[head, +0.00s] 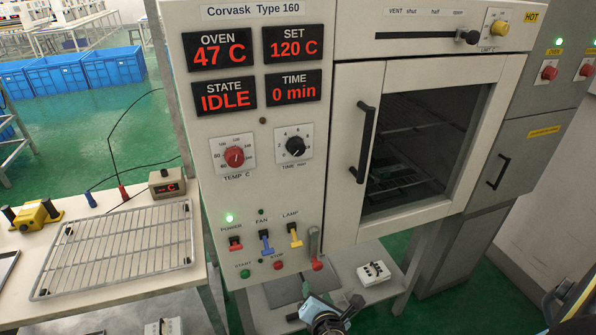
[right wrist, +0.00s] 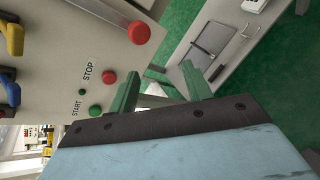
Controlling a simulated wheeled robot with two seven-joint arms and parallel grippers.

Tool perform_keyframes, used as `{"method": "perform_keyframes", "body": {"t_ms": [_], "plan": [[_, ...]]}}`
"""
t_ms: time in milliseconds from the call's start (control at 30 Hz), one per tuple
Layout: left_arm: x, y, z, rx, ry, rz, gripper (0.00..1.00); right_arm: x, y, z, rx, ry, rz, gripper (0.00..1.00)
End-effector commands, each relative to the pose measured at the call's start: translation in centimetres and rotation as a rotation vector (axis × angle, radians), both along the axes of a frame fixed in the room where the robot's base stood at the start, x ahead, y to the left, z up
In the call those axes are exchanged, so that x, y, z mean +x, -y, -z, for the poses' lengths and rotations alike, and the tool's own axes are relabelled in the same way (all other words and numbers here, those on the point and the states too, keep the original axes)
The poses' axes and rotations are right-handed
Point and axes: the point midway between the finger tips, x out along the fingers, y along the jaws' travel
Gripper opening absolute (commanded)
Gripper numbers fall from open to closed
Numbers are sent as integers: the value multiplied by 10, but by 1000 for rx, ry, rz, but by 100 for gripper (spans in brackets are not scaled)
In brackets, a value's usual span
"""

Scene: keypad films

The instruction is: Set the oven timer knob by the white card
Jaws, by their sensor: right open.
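The oven timer knob (head: 295,146) is a black dial on a white scale plate, marked TIME, on the oven's front panel. The time display (head: 294,87) above it reads 0 min. I can make out no separate white card. My right gripper (head: 318,298) is low in front of the panel, below the timer knob and apart from it. In the right wrist view its green fingers (right wrist: 165,87) are spread with nothing between them. The timer knob is out of that view. My left gripper is not in view.
The red temperature knob (head: 234,156) is left of the timer knob. The green start button (head: 245,274), red stop button (head: 279,265) and red-ended lever (head: 317,264) are near my right gripper. The oven door (head: 343,150) is shut. A wire rack (head: 120,245) lies on the left bench.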

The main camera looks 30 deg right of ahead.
Motion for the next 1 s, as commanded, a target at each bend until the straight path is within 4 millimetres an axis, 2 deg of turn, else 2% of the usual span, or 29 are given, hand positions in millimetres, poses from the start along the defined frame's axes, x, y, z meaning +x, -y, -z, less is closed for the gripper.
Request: {"method": "perform_keyframes", "body": {"t_ms": [33, 100, 200, 300, 400, 500, 633, 767, 1000], "plan": [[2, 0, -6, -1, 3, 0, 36, 12, -10, -54, -121, 91, -64, 49], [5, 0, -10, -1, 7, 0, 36, 17, -23, -118, -278, 208, -117, 49], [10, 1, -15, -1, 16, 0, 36, 8, -37, -197, -449, 361, -142, 49], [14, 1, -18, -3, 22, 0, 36, -9, -46, -256, -560, 479, -130, 49], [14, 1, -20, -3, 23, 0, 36, -25, -49, -292, -621, 553, -108, 49], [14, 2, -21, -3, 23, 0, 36, -34, -50, -311, -649, 592, -90, 49], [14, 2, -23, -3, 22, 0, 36, -29, -47, -321, -660, 606, -82, 49], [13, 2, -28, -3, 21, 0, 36, -11, -39, -330, -663, 606, -80, 49], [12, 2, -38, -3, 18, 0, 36, 35, -22, -349, -661, 606, -80, 49]]}}
